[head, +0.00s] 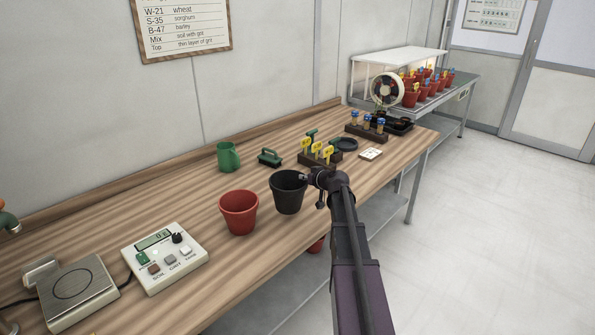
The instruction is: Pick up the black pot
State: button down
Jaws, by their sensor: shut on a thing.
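The black pot (287,196) stands upright on the wooden bench, just right of a red pot (239,213). It looks empty inside, and I cannot tell whether its base touches the bench. My gripper (309,180) is at the pot's right rim, shut on it. The fingertips are small and partly hidden by the wrist and the pot's edge.
A scale (76,292) and its control box (164,258) are at the front left. A green mug (228,156), a green brush (269,157) and a rack with yellow tags (320,157) stand behind the pots. Bare bench (200,208) lies left of the red pot.

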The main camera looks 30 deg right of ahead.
jog(key=shift+s+a+r, duration=0.1)
jog(key=shift+s, duration=1)
jog(key=shift+s+a+r, duration=0.1)
jog(key=shift+s, duration=1)
jog(key=shift+r, duration=0.1)
